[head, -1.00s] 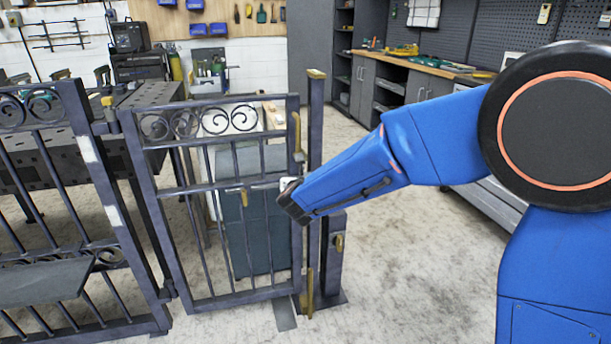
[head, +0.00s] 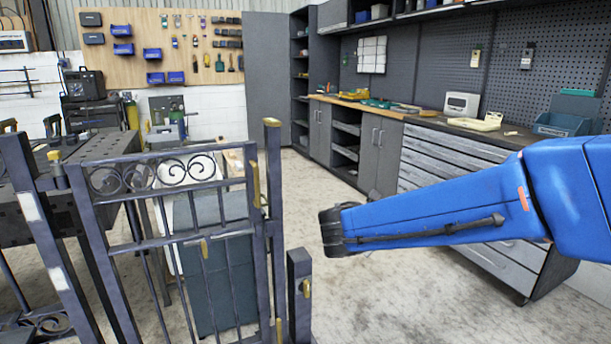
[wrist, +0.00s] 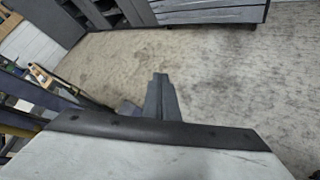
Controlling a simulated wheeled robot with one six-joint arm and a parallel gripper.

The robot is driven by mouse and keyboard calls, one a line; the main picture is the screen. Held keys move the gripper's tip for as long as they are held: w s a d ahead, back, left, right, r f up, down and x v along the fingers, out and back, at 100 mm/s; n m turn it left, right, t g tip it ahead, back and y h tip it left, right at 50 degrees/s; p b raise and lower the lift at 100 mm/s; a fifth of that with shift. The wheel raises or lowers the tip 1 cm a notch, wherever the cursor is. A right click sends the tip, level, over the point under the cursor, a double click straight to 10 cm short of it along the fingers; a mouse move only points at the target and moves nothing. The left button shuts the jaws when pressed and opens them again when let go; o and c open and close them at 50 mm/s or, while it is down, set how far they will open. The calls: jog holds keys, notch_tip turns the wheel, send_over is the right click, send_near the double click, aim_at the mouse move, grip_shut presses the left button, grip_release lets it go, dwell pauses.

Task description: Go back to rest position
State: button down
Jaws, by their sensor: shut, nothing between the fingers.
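My blue arm reaches in from the right in the head view. Its dark end (head: 332,232) stands to the right of the gate post, apart from it, above the floor. The fingers are hard to make out in the head view. In the wrist view my gripper (wrist: 159,90) shows its fingers together, with nothing between them and bare floor beyond. The dark metal scroll gate (head: 165,240) stands at the left in the head view, with scrolls along its top and brass latch pieces by the post.
A short post (head: 299,290) with a brass catch stands just right of the gate. A perforated metal table (head: 25,185) is behind the fence at left. A workbench with grey drawers (head: 440,165) lines the back right. The concrete floor (head: 375,290) between is open.

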jog(key=s+d+f+m+g, duration=0.2)
jog(key=s+d+m+g, duration=0.3)
jog(key=s+d+m, duration=1.1)
jog(key=s+f+m+g+y, duration=0.1)
jog(key=s+m, duration=0.3)
jog(key=s, duration=0.4)
jog(key=s+a+f+m+y, duration=0.1)
jog(key=s+f+m+y, duration=0.2)
jog(key=s, duration=0.6)
jog(key=shift+a+m+g, duration=0.25)
jog(key=shift+m+g, duration=0.15)
jog(key=shift+m, duration=0.4)
